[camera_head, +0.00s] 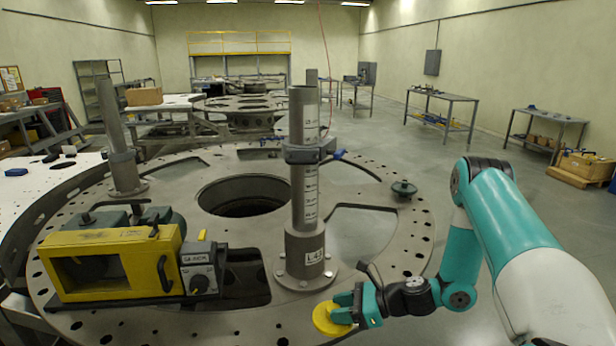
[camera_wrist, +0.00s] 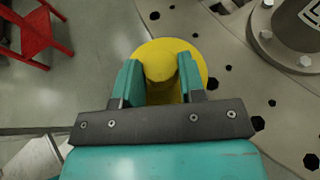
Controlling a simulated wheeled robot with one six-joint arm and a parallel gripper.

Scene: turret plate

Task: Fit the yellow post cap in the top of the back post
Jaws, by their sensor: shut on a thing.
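The yellow post cap (camera_head: 326,321) is a round disc with a raised knob, held low at the near edge of the turret plate (camera_head: 365,270). My gripper (camera_head: 347,308) is shut on the cap. In the wrist view my gripper (camera_wrist: 160,82) has a finger on each side of the cap's knob, and the yellow flange (camera_wrist: 196,62) spreads beyond. A tall grey post (camera_head: 304,180) with an open top stands nearest me, labelled at its base. Another grey post top (camera_head: 312,76) shows just behind it, mostly hidden. A third post (camera_head: 113,135) stands at the left.
A yellow-framed machine (camera_head: 110,262) with a control box sits on the plate's left side. A clamp collar (camera_head: 305,153) rings the near post. A small dark knobbed part (camera_head: 404,188) lies at the plate's right. A red stool (camera_wrist: 38,35) stands on the floor.

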